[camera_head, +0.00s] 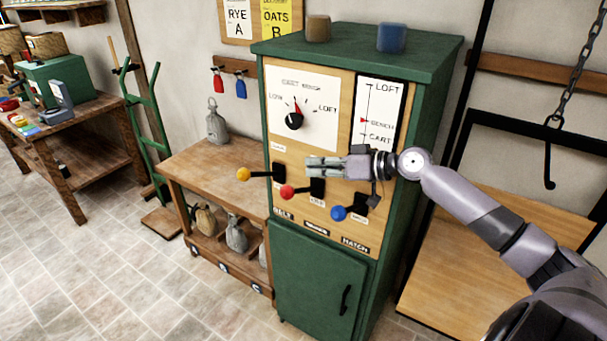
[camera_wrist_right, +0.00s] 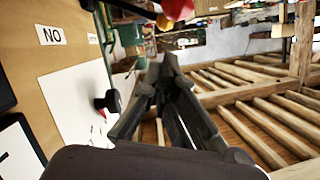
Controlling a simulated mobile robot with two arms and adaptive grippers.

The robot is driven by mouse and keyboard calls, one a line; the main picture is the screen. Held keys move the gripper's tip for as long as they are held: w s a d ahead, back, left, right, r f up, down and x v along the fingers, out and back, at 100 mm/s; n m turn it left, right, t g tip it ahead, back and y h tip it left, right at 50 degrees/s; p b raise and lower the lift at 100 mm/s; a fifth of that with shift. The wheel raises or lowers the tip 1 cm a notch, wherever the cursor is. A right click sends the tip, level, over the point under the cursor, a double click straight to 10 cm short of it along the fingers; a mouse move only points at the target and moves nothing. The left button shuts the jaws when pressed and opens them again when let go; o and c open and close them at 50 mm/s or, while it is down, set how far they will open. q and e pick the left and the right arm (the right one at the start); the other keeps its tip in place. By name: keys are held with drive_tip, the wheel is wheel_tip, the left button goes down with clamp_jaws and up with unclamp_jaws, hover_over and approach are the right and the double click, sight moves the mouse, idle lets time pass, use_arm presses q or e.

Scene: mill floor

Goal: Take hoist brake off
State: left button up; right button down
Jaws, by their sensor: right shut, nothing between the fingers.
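A green cabinet (camera_head: 400,110) has a wooden front panel with three levers. The yellow-knobbed lever (camera_head: 243,174) is at left, the red-knobbed lever (camera_head: 287,192) in the middle, and the blue-knobbed lever (camera_head: 338,213) at right. Their small labels are hard to read; I cannot tell which is the brake. My right gripper (camera_head: 309,167) is shut and empty, in front of the panel, just above the red knob in the picture. In the right wrist view its fingers (camera_wrist_right: 168,68) are together, with the red knob (camera_wrist_right: 178,9) at the top edge. My left gripper is out of view.
A dial (camera_head: 295,120) and a LOFT-to-CART scale (camera_head: 378,115) are above the levers. A wooden bench (camera_head: 205,165) with grey weights stands left of the cabinet. A hanging chain hook (camera_head: 549,170) and wooden platform (camera_head: 450,270) are at right.

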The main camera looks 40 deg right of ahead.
sight(291, 188)
drive_tip(key=f, duration=0.1)
drive_tip(key=w+a+f+p, duration=0.1)
drive_tip(key=w+a+f, duration=0.1)
drive_tip(key=shift+a+f+p, duration=0.2)
drive_tip(key=shift+f+p, duration=0.1)
drive_tip(key=shift+p, duration=0.1)
drive_tip(key=shift+s+a+f+b, duration=0.2)
drive_tip(key=shift+a+f+b, duration=0.15)
drive_tip(key=shift+f, duration=0.15)
drive_tip(key=shift+s+a+f+b, duration=0.2)
drive_tip(key=shift+a+f+b, duration=0.15)
drive_tip(key=shift+f, duration=0.15)
drive_tip(key=shift+r, duration=0.15)
